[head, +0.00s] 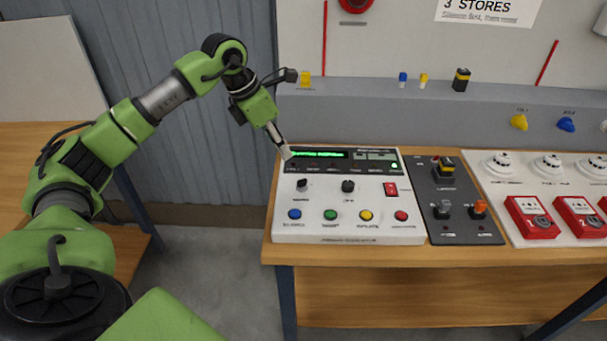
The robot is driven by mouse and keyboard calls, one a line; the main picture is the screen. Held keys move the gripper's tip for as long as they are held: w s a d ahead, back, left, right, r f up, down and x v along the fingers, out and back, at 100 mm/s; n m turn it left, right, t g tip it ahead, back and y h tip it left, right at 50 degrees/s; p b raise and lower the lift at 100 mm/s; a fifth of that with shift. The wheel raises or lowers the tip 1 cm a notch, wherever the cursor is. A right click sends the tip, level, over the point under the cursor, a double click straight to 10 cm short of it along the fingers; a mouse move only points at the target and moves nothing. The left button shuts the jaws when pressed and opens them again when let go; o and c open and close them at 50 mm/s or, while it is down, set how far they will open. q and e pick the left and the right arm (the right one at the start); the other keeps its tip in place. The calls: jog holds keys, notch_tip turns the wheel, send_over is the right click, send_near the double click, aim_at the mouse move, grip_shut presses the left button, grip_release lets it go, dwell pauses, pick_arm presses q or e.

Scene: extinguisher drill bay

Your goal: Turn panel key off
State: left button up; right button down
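The white control panel (333,230) lies on the wooden bench, with a lit green display (318,153) along its back. Two small dark knobs sit below the display, a left one (301,184) and a right one (348,185); I cannot tell from their small labels which is the key. My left gripper (286,154) points down at the panel's back left corner, by the display's left end and behind the left knob. Its fingers show as one narrow shape, so whether they are open is unclear. I cannot tell if the tip touches the panel. My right gripper is out of view.
Blue, green, yellow and red buttons line the panel's front, with a red switch (391,189) at its right. A dark switch plate (460,223) and a white board (515,184) with detectors and red call points stand further right. A grey ledge (380,118) runs behind.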

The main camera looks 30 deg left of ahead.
aim_at(302, 184)
pick_arm(q)
jog(key=p+x, duration=0.3)
jog(key=x, duration=1)
jog(key=shift+d+f, duration=0.1)
jog(key=shift+f, duration=0.1)
grip_shut()
